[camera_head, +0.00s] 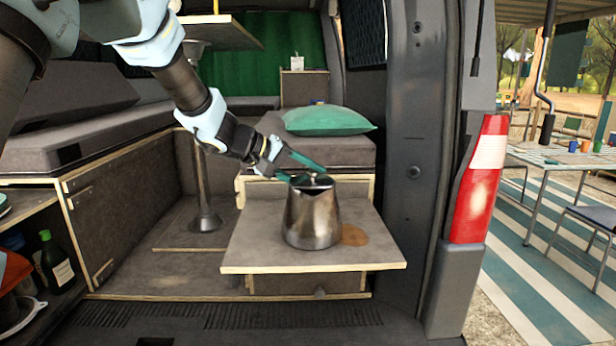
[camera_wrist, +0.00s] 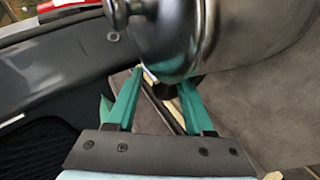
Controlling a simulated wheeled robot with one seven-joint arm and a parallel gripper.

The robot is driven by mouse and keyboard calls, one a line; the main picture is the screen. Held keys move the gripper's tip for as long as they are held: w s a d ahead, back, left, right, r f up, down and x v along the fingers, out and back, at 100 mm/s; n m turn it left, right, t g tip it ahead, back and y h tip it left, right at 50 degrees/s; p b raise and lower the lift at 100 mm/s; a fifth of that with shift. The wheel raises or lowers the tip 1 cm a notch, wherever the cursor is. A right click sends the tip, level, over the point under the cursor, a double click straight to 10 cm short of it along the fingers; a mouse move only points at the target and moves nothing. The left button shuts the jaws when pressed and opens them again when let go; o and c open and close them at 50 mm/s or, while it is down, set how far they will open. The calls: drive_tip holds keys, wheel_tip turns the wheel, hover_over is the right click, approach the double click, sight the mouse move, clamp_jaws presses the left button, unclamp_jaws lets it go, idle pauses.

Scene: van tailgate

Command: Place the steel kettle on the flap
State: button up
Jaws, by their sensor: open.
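The steel kettle (camera_head: 312,218) stands upright on the flap (camera_head: 260,250), a grey fold-out board with a pale wooden edge. In the wrist view the kettle (camera_wrist: 172,40) fills the upper middle, its rounded metal side close beyond the fingers. My gripper (camera_head: 303,171) is at the kettle's top, by its lid, with teal fingers apart. In the wrist view my gripper (camera_wrist: 158,92) is open, with nothing clearly held between the fingers. The kettle's handle is not clearly visible, and I cannot tell whether a finger touches the kettle.
A brown round patch (camera_head: 354,235) lies on the flap right of the kettle. A green pillow (camera_head: 328,121) rests on the seat behind. A table leg (camera_head: 204,185) stands to the left. The van's door pillar (camera_head: 412,150) rises at the right. The flap's front is clear.

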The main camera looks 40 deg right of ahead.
drive_tip(key=v, duration=1.2)
drive_tip(key=w+a+n+t, duration=0.2)
drive_tip(key=w+a+t, duration=0.65)
drive_tip(key=w, duration=0.45)
drive_tip(key=w+a+f+n+t+y, duration=0.2)
drive_tip(key=a+f+y, duration=0.1)
drive_tip(key=a, duration=0.6)
drive_tip(key=w+a+f+n+t+y, duration=0.1)
drive_tip(key=w+a+f+t+y, duration=0.2)
drive_tip(key=a, duration=0.6)
drive_tip(key=s+a+f+g+y, duration=0.2)
drive_tip(key=s+a+f, duration=0.1)
drive_tip(key=a, duration=0.2)
drive_tip(key=s+a+f+g+y, duration=0.2)
drive_tip(key=s+a+f, duration=0.15)
drive_tip(key=a, duration=0.25)
drive_tip(key=s+a+f+g, duration=0.2)
drive_tip(key=s+a, duration=0.1)
drive_tip(key=s, duration=0.3)
drive_tip(key=s+a+f+g, duration=0.2)
drive_tip(key=s+a+f, duration=0.1)
drive_tip(key=s, duration=0.4)
drive_tip(key=shift+f+y, duration=0.15)
drive_tip(key=shift+y, duration=0.25)
drive_tip(key=shift+g, duration=0.25)
